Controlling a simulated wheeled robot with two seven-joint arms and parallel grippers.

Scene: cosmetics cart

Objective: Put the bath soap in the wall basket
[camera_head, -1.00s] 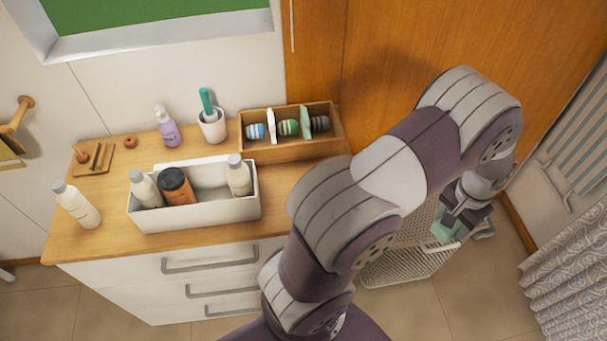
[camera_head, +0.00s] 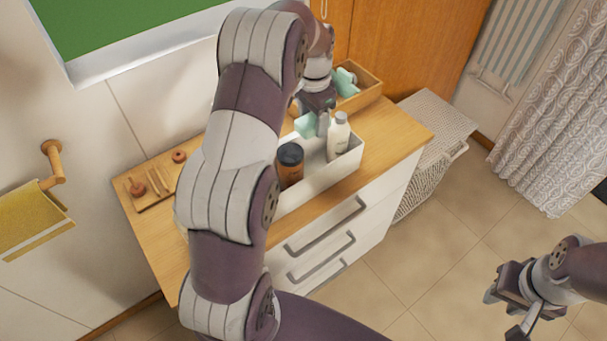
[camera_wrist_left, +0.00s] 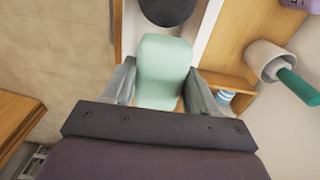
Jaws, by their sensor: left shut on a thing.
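The bath soap, a mint-green rounded block (camera_head: 306,124), is held in my left gripper (camera_head: 316,118). In the left wrist view the soap (camera_wrist_left: 163,72) sits between the two fingers, which are closed on its sides. In the head view the gripper and soap appear over the white bin (camera_head: 330,180) on the cart, near a white bottle (camera_head: 339,137); their height above it is hard to tell. My right gripper (camera_head: 508,312) is at the lower right, over the floor, and looks open and empty. I cannot identify a wall basket in these views.
A brown bottle with a black cap (camera_head: 290,165) stands in the bin. A wooden box (camera_head: 367,94) with another mint item (camera_head: 345,82) is behind. A woven hamper (camera_head: 440,118) stands right of the cart. A yellow towel (camera_head: 32,220) hangs on the left wall. My left arm hides part of the cart.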

